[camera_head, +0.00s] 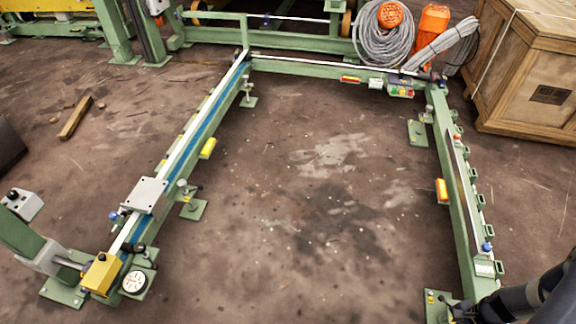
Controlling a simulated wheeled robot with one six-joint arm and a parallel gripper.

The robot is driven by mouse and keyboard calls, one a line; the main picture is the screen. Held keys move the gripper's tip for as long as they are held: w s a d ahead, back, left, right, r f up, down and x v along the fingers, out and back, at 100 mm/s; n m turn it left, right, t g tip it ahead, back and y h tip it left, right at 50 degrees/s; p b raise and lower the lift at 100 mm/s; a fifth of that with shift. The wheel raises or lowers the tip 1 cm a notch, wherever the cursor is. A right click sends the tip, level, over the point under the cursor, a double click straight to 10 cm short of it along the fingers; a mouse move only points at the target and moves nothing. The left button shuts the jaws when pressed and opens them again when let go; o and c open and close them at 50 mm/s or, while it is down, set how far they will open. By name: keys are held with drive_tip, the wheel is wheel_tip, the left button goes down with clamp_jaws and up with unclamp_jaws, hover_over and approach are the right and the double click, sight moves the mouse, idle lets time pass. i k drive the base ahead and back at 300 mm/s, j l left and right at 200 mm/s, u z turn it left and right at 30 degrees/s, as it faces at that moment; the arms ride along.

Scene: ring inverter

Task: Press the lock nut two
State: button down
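A green floor frame holds a left rail (200,115) with a blue strip, a back rail (320,68) and a right rail (462,190). Small blue knobs sit on the left rail (117,216) and on the right rail (487,247). I cannot tell which small fitting is lock nut two. My dark arm (540,295) enters at the lower right, beside the near end of the right rail. Its dark end reaches a green foot plate (436,303) there. Fingers cannot be made out, and I see nothing held.
A sliding grey plate (146,195), a yellow block (101,273) and a round dial (134,282) are at the left rail's near end. A wooden crate (530,70) and coiled cables (385,35) stand at the back right. The floor inside the frame is clear.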

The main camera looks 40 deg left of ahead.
sight(200, 187)
drive_tip(key=j+u, duration=0.1)
drive_tip(key=u, duration=0.7)
drive_tip(key=i+j+u, duration=0.1)
drive_tip(key=u, duration=0.65)
drive_tip(key=i+j+u, duration=0.2)
drive_tip(key=i+u, duration=0.2)
drive_tip(key=i, duration=0.2)
drive_tip(key=i+u, duration=0.45)
drive_tip(key=i, duration=0.15)
drive_tip(key=i+l+u, duration=0.25)
drive_tip(key=i+u, duration=0.15)
drive_tip(key=i, duration=0.2)
drive_tip(key=i+l, duration=0.2)
drive_tip(key=i, duration=0.25)
